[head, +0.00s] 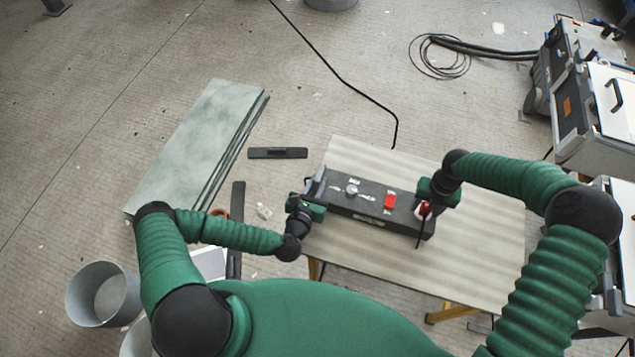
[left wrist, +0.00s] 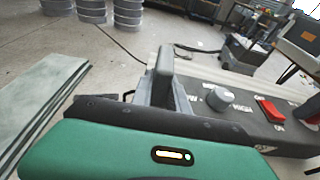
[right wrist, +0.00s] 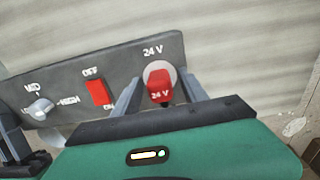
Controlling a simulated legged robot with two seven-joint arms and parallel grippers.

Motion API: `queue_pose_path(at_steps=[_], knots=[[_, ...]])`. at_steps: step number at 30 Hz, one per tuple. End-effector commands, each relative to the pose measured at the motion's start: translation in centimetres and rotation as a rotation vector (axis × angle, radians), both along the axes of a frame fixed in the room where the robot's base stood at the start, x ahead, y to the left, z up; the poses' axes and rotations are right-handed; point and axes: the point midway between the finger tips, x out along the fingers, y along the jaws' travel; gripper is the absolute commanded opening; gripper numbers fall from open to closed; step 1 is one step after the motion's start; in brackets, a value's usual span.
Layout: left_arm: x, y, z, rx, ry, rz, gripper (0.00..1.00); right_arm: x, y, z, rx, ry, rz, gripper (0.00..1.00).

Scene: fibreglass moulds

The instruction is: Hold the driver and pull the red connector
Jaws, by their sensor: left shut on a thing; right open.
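The driver (head: 368,217) is a long dark box on the table, with a grey knob (right wrist: 40,108), a red switch (right wrist: 97,92) marked OFF and ON, and a 24 V socket. The red connector (right wrist: 160,92) sits in the round socket at the driver's right end; it also shows in the head view (head: 424,209). My left gripper (head: 314,192) is shut on the driver's left end, at an upright grey part (left wrist: 163,72). My right gripper (right wrist: 160,98) is open, with one finger on each side of the red connector. The fingers' lower parts are hidden by the gripper body.
The pale table (head: 480,235) is bare right of the driver. Greenish sheets (head: 200,140) lie stacked on the floor at left. Buckets (head: 103,293) stand at lower left. Equipment cases (head: 590,100) stand at right. A black cable (head: 345,80) runs over the floor behind the table.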

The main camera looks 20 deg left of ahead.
Motion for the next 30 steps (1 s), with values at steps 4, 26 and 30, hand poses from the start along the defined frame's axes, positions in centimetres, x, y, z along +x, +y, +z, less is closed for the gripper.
queue_pose_path(at_steps=[4, 26, 30], knots=[[-0.17, -0.01, -0.38, 0.001, 0.009, 0.0, 0.0, -0.01, 0.01, -0.05, 0.0, 0.0, 0.0, 0.51], [-0.18, -0.01, -0.38, 0.001, 0.009, -0.001, 0.0, -0.01, 0.04, -0.06, 0.0, 0.0, 0.0, 0.0], [-0.18, -0.02, -0.38, 0.001, 0.009, -0.001, 0.0, -0.01, 0.04, -0.06, 0.001, 0.0, 0.0, 0.0]])
